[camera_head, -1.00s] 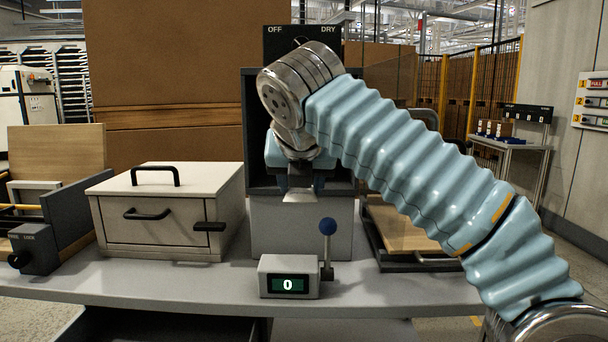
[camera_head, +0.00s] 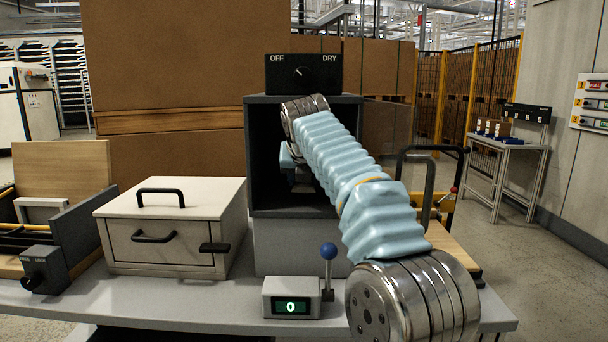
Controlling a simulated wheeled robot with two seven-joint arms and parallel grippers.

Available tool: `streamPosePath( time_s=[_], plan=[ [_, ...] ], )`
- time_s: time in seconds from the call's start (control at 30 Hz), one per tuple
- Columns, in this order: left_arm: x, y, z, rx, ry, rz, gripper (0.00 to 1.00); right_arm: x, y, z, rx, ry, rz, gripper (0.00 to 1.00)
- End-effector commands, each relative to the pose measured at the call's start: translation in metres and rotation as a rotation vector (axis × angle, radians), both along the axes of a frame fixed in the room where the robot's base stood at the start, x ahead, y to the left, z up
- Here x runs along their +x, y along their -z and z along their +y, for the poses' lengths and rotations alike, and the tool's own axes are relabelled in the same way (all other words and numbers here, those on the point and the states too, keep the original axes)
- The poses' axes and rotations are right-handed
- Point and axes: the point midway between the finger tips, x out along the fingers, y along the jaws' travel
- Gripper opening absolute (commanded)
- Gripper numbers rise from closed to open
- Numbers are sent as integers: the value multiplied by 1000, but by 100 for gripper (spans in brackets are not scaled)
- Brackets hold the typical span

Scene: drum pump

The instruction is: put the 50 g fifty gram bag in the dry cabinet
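The dry cabinet (camera_head: 264,202) is a dark, open-fronted box at the middle of the bench. A panel with a knob marked OFF and DRY (camera_head: 303,73) sits on its top. My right arm reaches in from the lower right, and my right gripper (camera_head: 304,186) is inside the cabinet opening, low over its floor. Its fingers are small, dark and partly hidden by my own wrist, so whether they are open or shut does not show. I cannot make out the fifty gram bag clearly. My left gripper is not in view.
A white box with black handles (camera_head: 165,235) stands left of the cabinet. In front is a small display reading 0 (camera_head: 291,298) with a blue-knobbed lever (camera_head: 328,252). A wooden rack with a lock box (camera_head: 44,268) is at far left. A black handle frame (camera_head: 430,150) stands right.

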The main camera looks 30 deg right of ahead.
Motion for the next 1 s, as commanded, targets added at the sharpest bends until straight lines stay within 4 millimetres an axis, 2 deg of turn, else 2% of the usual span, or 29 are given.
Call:
streamPosePath(
  time_s=[0.13,0.5,0.53,0.6,0.67,0.7,1.0],
  plan=[
    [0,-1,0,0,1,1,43,2,13,-1,0,-1,1,3],
    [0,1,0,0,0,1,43,2,18,-1,1,-1,0,3],
    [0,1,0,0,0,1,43,2,17,-1,1,-1,0,52],
    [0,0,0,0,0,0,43,2,17,-1,0,0,0,63],
    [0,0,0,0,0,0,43,2,16,-1,1,-1,0,72],
    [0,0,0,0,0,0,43,2,16,-1,1,-1,0,73],
    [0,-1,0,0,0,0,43,1,13,0,0,-1,-1,73]
  ],
)
